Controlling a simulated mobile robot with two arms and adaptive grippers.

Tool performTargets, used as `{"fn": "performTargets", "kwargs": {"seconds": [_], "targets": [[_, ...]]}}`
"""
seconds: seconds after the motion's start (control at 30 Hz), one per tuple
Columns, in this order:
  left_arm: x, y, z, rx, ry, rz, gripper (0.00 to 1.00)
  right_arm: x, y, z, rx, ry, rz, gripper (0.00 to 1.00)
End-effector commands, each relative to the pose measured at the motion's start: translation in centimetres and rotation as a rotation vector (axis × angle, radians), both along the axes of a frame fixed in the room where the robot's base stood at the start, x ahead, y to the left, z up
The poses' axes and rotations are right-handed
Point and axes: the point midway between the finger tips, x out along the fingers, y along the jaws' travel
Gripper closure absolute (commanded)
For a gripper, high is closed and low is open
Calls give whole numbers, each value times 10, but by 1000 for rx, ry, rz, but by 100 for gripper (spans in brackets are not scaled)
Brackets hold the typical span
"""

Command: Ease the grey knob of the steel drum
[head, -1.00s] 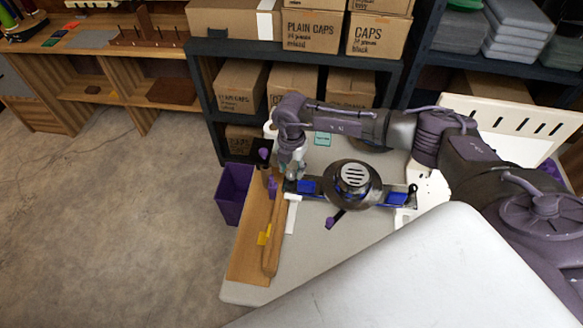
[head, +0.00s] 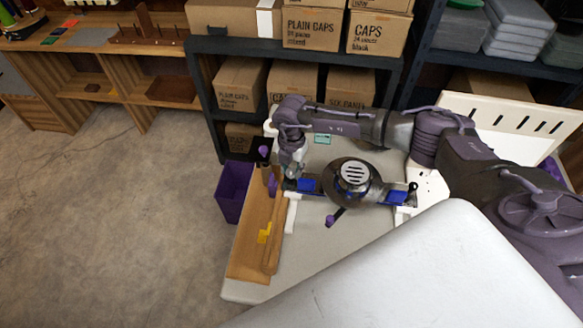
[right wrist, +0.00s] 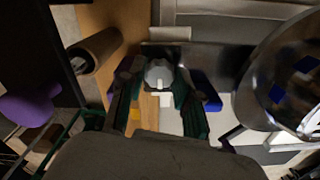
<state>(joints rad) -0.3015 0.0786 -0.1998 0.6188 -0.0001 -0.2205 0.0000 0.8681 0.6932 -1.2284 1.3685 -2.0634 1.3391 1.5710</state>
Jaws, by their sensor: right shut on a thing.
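The steel drum (head: 352,183) is a dark, shiny round body with a slotted cap, set on a frame with blue parts on the bench. It also shows at the right edge of the right wrist view (right wrist: 285,75). My right gripper (head: 292,172) is at the left end of that frame. In the right wrist view its fingers (right wrist: 160,88) are shut around the pale grey knob (right wrist: 158,74), which has a white mark. The fingers hide the knob in the head view. My left gripper is not in view.
A purple bin (head: 233,190) is left of the bench. Shelves with cardboard boxes (head: 312,28) stand behind. A purple-tipped lever (head: 331,219) sticks out in front of the drum.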

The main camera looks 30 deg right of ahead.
Motion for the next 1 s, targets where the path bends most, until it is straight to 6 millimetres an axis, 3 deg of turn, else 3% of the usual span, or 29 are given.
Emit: {"fn": "performTargets", "kwargs": {"seconds": [0.27,1.0], "targets": [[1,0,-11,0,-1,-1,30,1,0,-2,1,-2,154,100],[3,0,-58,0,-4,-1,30,2,0,-3,-1,-3,848,100]]}}
